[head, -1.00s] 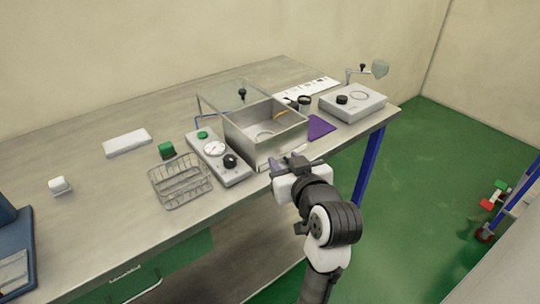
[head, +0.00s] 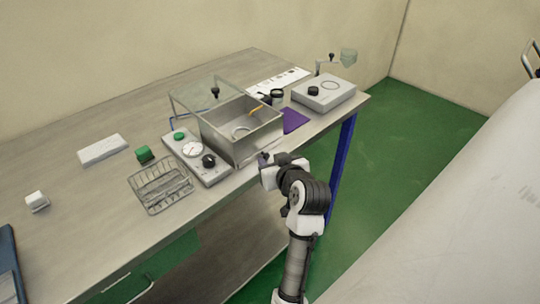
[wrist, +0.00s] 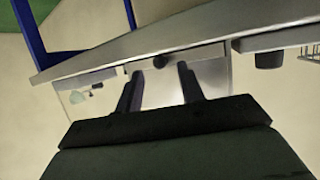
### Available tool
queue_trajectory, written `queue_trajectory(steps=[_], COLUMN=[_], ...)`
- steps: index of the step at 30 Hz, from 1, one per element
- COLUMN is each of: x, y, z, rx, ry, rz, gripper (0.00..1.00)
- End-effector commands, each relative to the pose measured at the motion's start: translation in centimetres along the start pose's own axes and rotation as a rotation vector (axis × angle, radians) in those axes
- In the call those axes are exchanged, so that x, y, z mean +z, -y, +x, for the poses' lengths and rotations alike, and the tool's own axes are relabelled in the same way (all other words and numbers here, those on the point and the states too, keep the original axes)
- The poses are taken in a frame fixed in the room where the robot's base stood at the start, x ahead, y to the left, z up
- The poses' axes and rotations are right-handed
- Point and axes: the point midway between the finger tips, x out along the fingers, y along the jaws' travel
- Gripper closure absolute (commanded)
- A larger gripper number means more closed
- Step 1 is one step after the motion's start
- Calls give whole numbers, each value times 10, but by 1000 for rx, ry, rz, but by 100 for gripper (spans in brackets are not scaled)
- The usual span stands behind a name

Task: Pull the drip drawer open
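The open metal box (head: 262,136) stands near the table's front edge, its clear lid (head: 190,92) raised behind it. In the wrist view, which looks upside down, the box front (wrist: 215,75) shows beyond my fingers. A small dark knob (wrist: 160,61) sits low on that front and appears to be the drip drawer's knob. My gripper (wrist: 160,70) is open, with its two dark fingers apart on either side of the knob. I cannot tell whether they touch it. In the head view my gripper (head: 264,160) is just in front of the box, and the drawer front is mostly hidden.
A control panel (head: 186,163) with a gauge and knob stands left of the box, beside a wire basket (head: 160,186). A purple mat (head: 294,121) and a white scale-like device (head: 324,93) are to the right. The table edge (head: 187,228) runs close under my gripper.

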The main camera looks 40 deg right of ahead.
Motion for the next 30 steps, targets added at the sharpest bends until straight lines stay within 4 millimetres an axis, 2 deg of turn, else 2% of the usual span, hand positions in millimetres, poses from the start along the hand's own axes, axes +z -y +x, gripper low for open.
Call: queue_trajectory(steps=[6,15,24,30], x=[-1,0,0,0], y=[0,0,0,0], z=[19,22,21,21], rx=[0,1,1,1], ry=[0,0,0,0], rz=[0,0,0,0], gripper=[62,62,100,100])
